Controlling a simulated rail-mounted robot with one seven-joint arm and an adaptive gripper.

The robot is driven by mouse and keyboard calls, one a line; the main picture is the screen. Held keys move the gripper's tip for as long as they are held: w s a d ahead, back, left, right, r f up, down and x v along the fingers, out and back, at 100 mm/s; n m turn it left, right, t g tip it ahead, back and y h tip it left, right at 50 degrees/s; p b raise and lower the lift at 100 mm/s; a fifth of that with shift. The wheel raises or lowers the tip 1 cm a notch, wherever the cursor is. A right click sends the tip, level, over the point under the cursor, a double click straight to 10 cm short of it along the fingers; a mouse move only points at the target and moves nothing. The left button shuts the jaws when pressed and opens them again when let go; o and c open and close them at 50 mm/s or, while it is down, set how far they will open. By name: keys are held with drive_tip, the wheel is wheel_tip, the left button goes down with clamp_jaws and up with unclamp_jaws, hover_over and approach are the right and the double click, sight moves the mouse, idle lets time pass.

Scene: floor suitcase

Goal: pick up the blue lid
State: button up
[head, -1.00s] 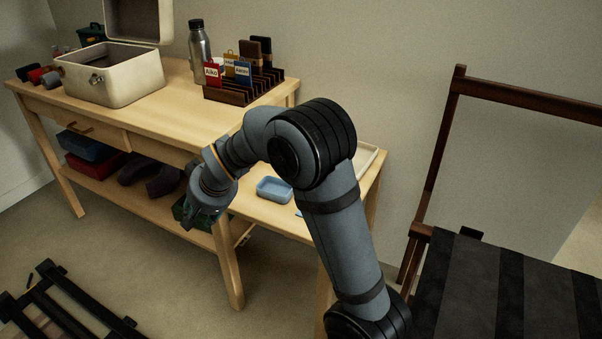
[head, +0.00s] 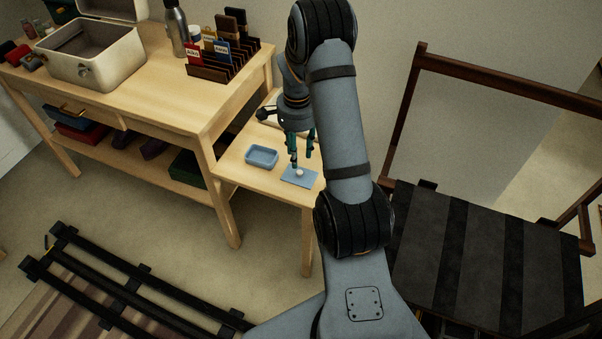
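The blue lid (head: 298,178) is a flat blue square with a pale round knob on top. It lies on the low wooden side table, near its front edge. My gripper (head: 302,160) points down just above the lid, its fingers apart, with nothing seen between them. In the picture the fingertips are close to the knob; I cannot tell whether they touch it. A blue open box (head: 262,155) sits to the left of the lid on the same table. My arm hides the right part of the side table.
The side table (head: 234,172) adjoins a taller wooden desk (head: 150,105). On the desk are a cream case (head: 90,65), a steel bottle (head: 177,30) and a rack (head: 222,65) with tags. A dark folding chair (head: 480,255) is at right, a black slatted rack (head: 140,285) at lower left.

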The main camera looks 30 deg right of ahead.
sight(300, 171)
drive_tip(key=f, duration=0.4)
drive_tip(key=f+b, duration=0.1)
drive_tip(key=f, duration=0.1)
drive_tip(key=shift+s+f, duration=0.3)
drive_tip(key=shift+s, duration=0.1)
drive_tip(key=shift+c, duration=0.6)
drive_tip(key=c, duration=0.7)
drive_tip(key=shift+c, duration=0.4)
